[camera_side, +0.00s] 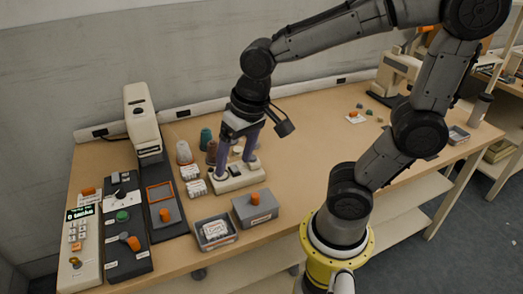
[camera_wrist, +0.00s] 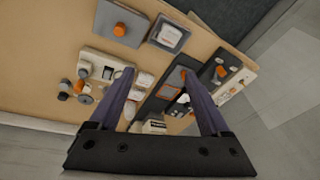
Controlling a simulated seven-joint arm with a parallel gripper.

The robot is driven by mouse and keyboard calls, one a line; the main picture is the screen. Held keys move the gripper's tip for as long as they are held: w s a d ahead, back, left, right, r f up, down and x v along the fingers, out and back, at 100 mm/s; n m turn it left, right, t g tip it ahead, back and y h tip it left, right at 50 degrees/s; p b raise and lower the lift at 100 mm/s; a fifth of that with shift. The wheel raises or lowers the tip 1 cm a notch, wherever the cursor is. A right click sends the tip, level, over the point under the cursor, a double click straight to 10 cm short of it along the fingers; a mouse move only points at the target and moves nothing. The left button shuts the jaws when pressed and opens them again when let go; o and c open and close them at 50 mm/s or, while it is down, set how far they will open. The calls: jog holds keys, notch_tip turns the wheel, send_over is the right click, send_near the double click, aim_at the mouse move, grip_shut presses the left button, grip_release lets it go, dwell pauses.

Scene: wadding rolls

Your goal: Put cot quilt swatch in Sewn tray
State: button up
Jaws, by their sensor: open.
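My gripper (camera_side: 234,168) has two purple fingers pointing down, spread apart and empty, over or close to a cream block (camera_side: 236,181) with dark slots. Its fingers also show in the wrist view (camera_wrist: 157,72), with a clear gap between them. A dark open tray (camera_side: 216,245) stands near the front edge, with a white lettered piece in it; the lettering is too small to read surely. The tray also shows in the wrist view (camera_wrist: 171,34). Two white labelled pieces (camera_side: 190,172) lie left of the block. I cannot tell which piece is the cot quilt swatch.
A grey box with an orange knob (camera_side: 256,213) stands right of the tray. Spools (camera_side: 184,153) stand behind the labelled pieces. A cream machine (camera_side: 142,118) and control panels (camera_side: 122,217) fill the left. The table's middle right is mostly clear.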

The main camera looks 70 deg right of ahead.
jog(key=s+d+r+n+t, duration=0.2)
jog(key=s+r+n, duration=0.1)
jog(key=s, duration=0.4)
jog(key=shift+s+d+r+n+t, duration=0.15)
jog(key=shift+r+n+t, duration=0.2)
jog(key=shift+n, duration=0.45)
dwell(0.3)
